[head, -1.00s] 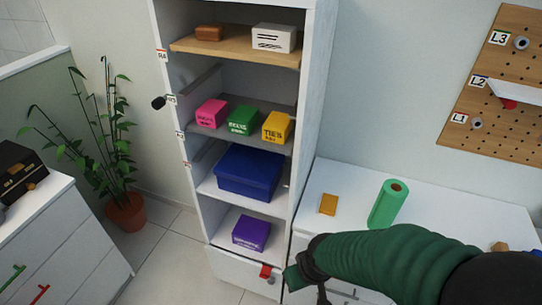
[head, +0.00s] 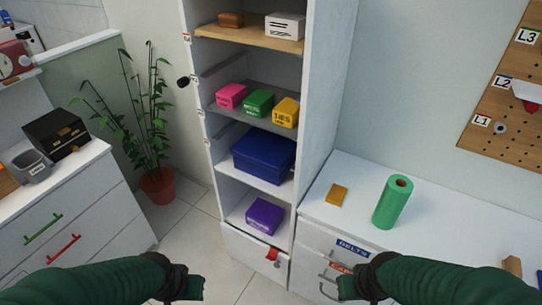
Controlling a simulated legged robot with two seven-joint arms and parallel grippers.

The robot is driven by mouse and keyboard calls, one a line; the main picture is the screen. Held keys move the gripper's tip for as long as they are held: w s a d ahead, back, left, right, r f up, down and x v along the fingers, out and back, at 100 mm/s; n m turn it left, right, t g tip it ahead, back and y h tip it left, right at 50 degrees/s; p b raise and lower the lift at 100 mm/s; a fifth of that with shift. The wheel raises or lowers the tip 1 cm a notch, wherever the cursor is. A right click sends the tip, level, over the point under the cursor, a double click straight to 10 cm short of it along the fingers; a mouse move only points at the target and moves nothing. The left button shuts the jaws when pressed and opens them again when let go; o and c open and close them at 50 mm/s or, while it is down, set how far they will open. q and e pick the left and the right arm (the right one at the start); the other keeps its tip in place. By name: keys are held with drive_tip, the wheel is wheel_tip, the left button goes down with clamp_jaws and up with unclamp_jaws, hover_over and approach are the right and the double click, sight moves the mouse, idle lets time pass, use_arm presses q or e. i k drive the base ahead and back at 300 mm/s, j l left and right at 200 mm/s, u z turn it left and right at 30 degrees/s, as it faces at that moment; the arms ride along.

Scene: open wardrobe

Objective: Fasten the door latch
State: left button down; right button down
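The open white wardrobe (head: 330,90) stands in the middle of the head view. A small red piece (head: 272,254), possibly the latch, sits at the top of its bottom front panel (head: 242,250), beside a grey round knob (head: 277,265). A black knob (head: 183,82) sticks out at the wardrobe's left edge. My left gripper (head: 191,287) is low in the picture, left of the red piece and apart from it. My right gripper (head: 347,287) is low on the right, in front of the white drawers, also apart from the red piece. Their finger openings do not show clearly.
Shelves hold several coloured boxes, including a blue bin (head: 263,157) and a purple box (head: 264,216). A white counter (head: 340,205) with a green roll (head: 392,202) stands right. A drawer cabinet (head: 75,220) and potted plant (head: 157,185) stand left. Floor between is clear.

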sight(273, 254)
drive_tip(key=i+j+z, duration=0.2)
drive_tip(key=z, duration=0.25)
drive_tip(key=i+j+z, duration=0.25)
drive_tip(key=z, duration=0.25)
